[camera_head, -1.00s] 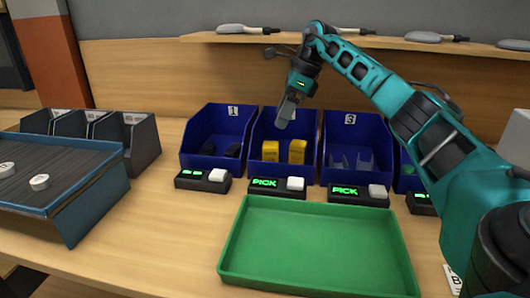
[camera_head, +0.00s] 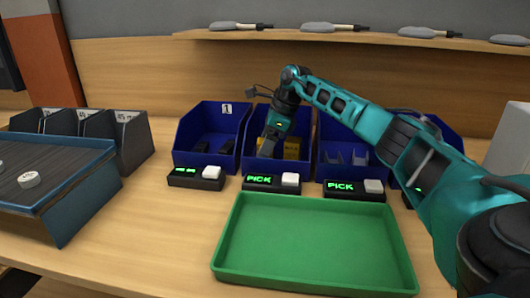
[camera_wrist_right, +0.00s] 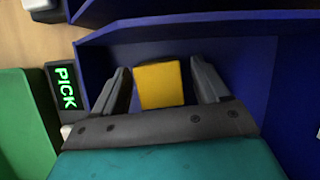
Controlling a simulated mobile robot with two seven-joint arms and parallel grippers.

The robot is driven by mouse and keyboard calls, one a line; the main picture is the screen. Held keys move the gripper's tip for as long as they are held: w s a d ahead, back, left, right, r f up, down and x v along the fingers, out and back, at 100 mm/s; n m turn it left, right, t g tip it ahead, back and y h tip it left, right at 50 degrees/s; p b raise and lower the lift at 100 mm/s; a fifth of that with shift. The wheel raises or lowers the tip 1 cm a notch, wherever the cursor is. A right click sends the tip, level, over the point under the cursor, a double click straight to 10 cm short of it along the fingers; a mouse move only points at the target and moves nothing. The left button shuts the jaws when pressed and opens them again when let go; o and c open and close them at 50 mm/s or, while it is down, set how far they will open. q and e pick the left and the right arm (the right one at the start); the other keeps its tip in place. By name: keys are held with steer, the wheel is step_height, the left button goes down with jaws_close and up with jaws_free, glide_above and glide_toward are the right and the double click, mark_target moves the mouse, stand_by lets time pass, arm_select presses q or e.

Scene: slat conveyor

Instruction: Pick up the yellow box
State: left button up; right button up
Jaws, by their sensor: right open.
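A yellow box (camera_wrist_right: 159,85) stands in the second blue bin (camera_head: 259,165). In the right wrist view it sits between the two open fingers of my right gripper (camera_wrist_right: 160,88), with a gap at each side. In the head view my right gripper (camera_head: 270,147) reaches down into this bin and hides its left part. A yellow box (camera_head: 292,149) shows just right of the gripper there. Whether it is the same box as in the wrist view I cannot tell. My left gripper is in neither view.
An empty green tray (camera_head: 315,280) lies in front of the bins. Blue bin 1 (camera_head: 190,160) is at the left. A dark slat conveyor (camera_head: 75,170) is at far left. A shelf (camera_head: 270,35) runs above.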

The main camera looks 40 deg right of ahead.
steer(key=c, duration=1)
steer(key=shift+r, duration=0.15)
steer(key=shift+c, duration=0.2)
